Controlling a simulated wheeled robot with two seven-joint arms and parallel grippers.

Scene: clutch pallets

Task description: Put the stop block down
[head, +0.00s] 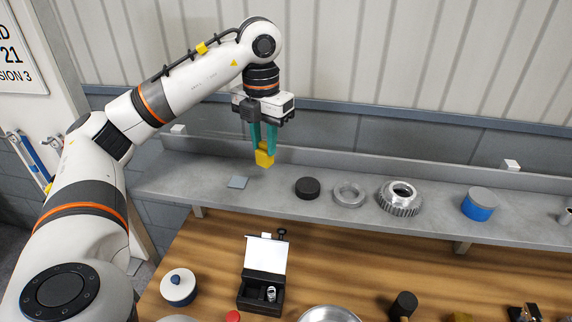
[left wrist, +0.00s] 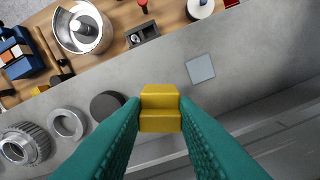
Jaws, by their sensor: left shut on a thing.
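The stop block is a yellow stepped block (head: 264,157). My left gripper (head: 264,148), with green fingers, is shut on it and holds it above the grey shelf (head: 225,199). In the left wrist view the block (left wrist: 160,107) sits between the fingertips (left wrist: 160,118). A flat grey-blue square (head: 237,182) lies on the shelf, a little left of and below the block in the head view. The square also shows in the left wrist view (left wrist: 200,69), apart from the block. My right gripper is not in view.
On the shelf, right of the block, stand a black disc (head: 307,188), a metal ring (head: 348,194), a gear (head: 399,198) and a blue cylinder (head: 480,204). A wooden table (head: 205,250) below holds an open black box (head: 262,292) and a white lidded pot (head: 178,288).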

